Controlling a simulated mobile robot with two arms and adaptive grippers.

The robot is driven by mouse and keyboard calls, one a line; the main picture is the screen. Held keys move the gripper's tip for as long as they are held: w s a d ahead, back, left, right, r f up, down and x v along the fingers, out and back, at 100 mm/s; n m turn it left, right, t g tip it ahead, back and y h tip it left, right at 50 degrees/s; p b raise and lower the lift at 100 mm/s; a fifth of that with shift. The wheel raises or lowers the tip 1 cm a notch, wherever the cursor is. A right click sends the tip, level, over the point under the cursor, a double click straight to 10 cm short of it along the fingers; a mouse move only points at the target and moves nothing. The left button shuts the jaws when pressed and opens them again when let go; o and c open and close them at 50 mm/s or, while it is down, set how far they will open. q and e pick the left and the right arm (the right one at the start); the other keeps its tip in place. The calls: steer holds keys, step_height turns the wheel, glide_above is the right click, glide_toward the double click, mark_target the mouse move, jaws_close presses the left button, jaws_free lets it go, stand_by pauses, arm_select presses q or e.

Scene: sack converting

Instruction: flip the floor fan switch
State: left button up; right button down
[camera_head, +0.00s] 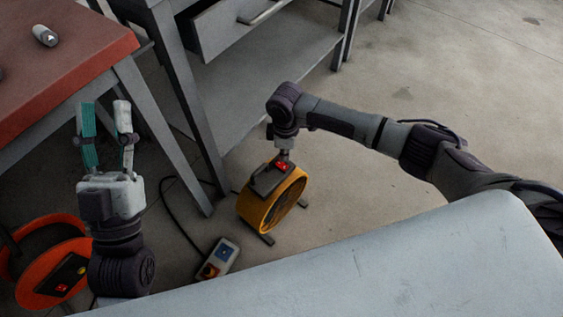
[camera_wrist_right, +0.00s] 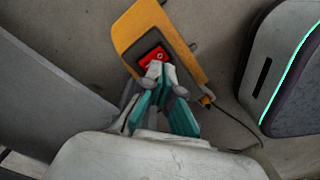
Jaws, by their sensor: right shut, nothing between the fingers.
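The floor fan (camera_head: 258,214) is a round yellow drum standing on the floor, with a dark handle on top. Its red switch (camera_head: 282,166) sits in a dark panel on the top. My right gripper (camera_head: 283,153) points down from above at the switch, shut and empty. In the right wrist view the fingertips (camera_wrist_right: 155,70) lie right at the edge of the red switch (camera_wrist_right: 153,54) and cover its lower part. I cannot tell whether they touch it. My left gripper (camera_head: 105,106) is open and empty, pointing up, far left of the fan.
A bench with a red top (camera_head: 60,60) stands at the left. A grey workbench with a drawer (camera_head: 225,25) and lower shelf stands behind the fan. An orange cable reel (camera_head: 35,291) and a power strip (camera_head: 227,250) with a black cable lie on the floor. Floor right of the fan is clear.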

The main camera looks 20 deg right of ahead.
steer(key=shift+r+p, duration=0.35)
steer(key=shift+r, duration=0.2)
steer(key=shift+r+p, duration=0.25)
steer(key=shift+p, duration=0.35)
steer(key=shift+r, duration=0.15)
arm_select(q)
steer(key=w+f+g+y, duration=0.2)
steer(key=w+f+g, duration=0.1)
steer(key=f+g, duration=0.3)
step_height(320, 180, down, 3)
steer(key=shift+w+r, duration=0.2)
steer(key=shift+w, duration=0.2)
steer(key=shift+a, duration=0.1)
